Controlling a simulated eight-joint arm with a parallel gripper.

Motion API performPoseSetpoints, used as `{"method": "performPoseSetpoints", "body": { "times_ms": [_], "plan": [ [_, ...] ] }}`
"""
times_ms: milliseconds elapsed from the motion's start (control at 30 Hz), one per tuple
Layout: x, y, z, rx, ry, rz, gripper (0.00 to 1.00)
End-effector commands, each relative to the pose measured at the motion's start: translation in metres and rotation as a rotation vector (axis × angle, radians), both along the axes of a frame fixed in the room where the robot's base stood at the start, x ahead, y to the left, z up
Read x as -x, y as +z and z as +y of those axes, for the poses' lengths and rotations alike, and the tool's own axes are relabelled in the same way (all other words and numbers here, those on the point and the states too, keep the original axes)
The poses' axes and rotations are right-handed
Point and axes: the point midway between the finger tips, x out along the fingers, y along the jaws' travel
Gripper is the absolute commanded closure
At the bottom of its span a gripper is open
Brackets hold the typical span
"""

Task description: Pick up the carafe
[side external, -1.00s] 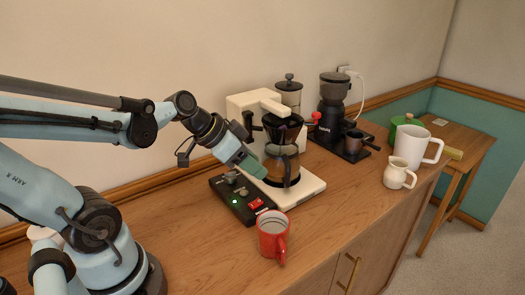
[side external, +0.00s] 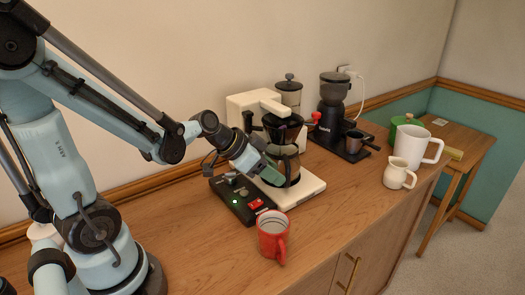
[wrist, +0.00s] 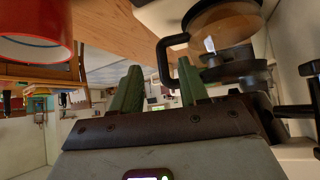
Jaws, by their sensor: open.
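The glass carafe (side external: 286,165) with brown contents and a black handle stands on the plate of the cream coffee maker (side external: 305,186). My gripper (side external: 271,177) is at its near left side and hides part of it. In the wrist view the carafe (wrist: 228,22) shows at the upper right, its handle (wrist: 163,58) reaching toward the gap between my green fingers. My gripper (wrist: 160,90) is open there. I cannot tell whether the handle lies between the fingers or beyond their tips.
A red mug (side external: 272,236) stands close in front of the black switch box (side external: 240,199). A black grinder (side external: 333,105) and a French press (side external: 289,92) stand behind. A cream jug (side external: 398,174) and white mug (side external: 416,146) are at right. The counter's front middle is clear.

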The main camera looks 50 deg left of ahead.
Motion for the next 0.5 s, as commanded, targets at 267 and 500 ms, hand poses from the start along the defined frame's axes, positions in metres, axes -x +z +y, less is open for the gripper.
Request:
{"method": "performPoseSetpoints", "body": {
  "times_ms": [267,500],
  "plan": [
    [-0.006,-0.006,-0.002,-0.001,-0.001,0.001,0.56],
    [-0.024,-0.017,-0.006,-0.001,-0.001,0.000,0.56]
  ]
}}
